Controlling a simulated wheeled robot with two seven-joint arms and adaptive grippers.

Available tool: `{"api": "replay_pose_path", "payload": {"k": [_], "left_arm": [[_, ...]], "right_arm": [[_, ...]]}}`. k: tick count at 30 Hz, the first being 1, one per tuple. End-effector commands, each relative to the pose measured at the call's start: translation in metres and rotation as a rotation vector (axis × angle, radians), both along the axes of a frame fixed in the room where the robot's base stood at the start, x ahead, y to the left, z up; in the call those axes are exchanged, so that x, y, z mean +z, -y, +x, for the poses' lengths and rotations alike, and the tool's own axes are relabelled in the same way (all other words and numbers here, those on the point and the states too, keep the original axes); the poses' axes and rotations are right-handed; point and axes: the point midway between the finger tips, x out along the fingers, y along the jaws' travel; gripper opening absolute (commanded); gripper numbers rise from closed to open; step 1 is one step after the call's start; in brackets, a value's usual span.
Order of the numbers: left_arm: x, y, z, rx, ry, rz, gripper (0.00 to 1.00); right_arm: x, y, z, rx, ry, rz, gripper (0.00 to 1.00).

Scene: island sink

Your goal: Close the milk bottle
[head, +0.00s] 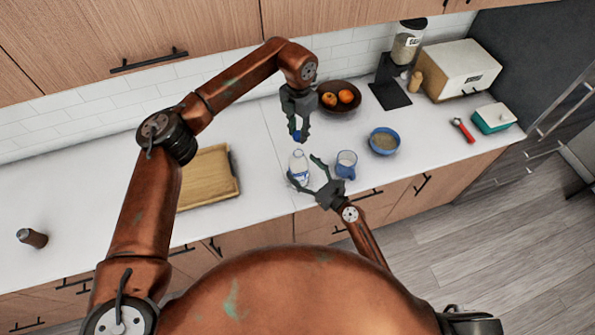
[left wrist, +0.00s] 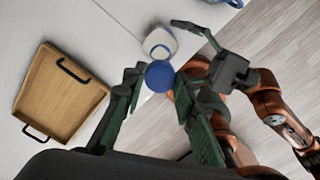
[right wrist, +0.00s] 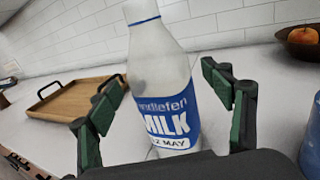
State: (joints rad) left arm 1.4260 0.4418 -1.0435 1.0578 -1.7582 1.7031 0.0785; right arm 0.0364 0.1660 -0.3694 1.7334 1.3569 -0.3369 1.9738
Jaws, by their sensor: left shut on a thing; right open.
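The milk bottle (head: 298,167) stands upright on the white counter. It is whitish with a blue MILK label, also in the right wrist view (right wrist: 165,85), where its top is cut off. My left gripper (head: 297,128) is shut on the blue cap (head: 297,136), above and apart from the bottle. The cap shows between its fingers in the left wrist view (left wrist: 159,76), with the bottle (left wrist: 160,42) beyond it. My right gripper (head: 304,169) is open, low at the bottle, with one finger on each side; the right wrist view shows a gap at the right finger.
A blue mug (head: 346,164) stands close right of the bottle, near my right gripper. A blue bowl (head: 384,141) and a fruit bowl (head: 340,98) are further right and behind. A wooden tray (head: 208,178) lies left. The counter's front edge is near.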

Motion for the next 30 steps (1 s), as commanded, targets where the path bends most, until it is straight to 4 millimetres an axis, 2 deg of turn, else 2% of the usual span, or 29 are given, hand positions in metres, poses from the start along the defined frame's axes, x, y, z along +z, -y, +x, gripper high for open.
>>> {"api": "replay_pose_path", "payload": {"k": [6, 17, 30], "left_arm": [[0.0, 0.0, 0.0, 0.0, 0.0, 0.0, 0.18], [0.0, 0.0, 0.0, 0.0, 0.0, 0.0, 0.18], [0.0, 0.0, 0.0, 0.0, 0.0, 0.0, 0.18]], "right_arm": [[0.0, -0.014, 0.016, 0.0, 0.0, 0.0, 0.74], [0.0, -0.016, 0.019, 0.0, -0.001, -0.001, 0.74], [0.0, -0.016, 0.019, 0.0, -0.001, -0.001, 0.45]]}}
